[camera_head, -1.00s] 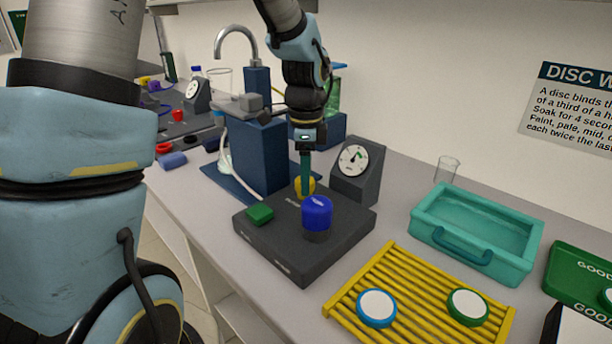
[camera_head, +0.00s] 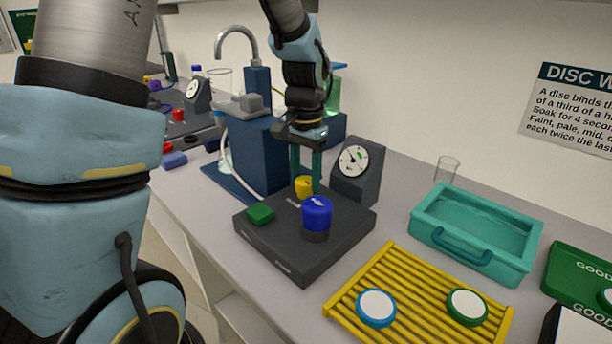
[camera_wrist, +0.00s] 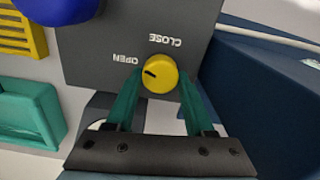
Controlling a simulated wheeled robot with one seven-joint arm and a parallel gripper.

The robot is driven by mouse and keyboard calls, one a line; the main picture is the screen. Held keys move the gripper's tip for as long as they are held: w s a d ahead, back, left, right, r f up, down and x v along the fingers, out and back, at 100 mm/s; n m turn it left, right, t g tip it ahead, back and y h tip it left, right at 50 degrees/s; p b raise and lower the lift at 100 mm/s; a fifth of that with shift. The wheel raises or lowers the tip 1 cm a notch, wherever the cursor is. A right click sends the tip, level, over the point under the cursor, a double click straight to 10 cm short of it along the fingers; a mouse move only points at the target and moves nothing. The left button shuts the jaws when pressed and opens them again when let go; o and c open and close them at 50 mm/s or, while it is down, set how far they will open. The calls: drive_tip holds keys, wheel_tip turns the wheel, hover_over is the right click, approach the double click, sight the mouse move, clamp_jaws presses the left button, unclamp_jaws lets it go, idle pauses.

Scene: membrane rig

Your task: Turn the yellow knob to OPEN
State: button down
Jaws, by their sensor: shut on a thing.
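The yellow knob (camera_head: 303,187) sits on top of a dark grey block (camera_head: 285,262). In the wrist view the knob (camera_wrist: 160,76) shows a black mark pointing left towards the printed word OPEN; CLOSE is printed above the knob. My gripper (camera_head: 304,182) reaches down from above with its green fingers on either side of the knob. In the wrist view my gripper (camera_wrist: 158,78) is shut on it, one finger at the left and one at the right.
A blue cap (camera_head: 317,212) and a green button (camera_head: 261,214) stand on the block close to the knob. A dial gauge (camera_head: 358,170) stands behind it. A blue pump box (camera_head: 258,155) is at left. A yellow rack (camera_head: 400,264) and teal tray (camera_head: 475,262) lie right.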

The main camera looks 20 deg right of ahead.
sight(305, 180)
drive_tip(key=shift+n, duration=1.9)
drive_tip(key=shift+c, duration=1.3)
unclamp_jaws()
wheel_tip(305, 180, up, 11)
drive_tip(key=b, duration=0.1)
drive_tip(key=shift+b, duration=0.35)
drive_tip(key=shift+f, duration=0.15)
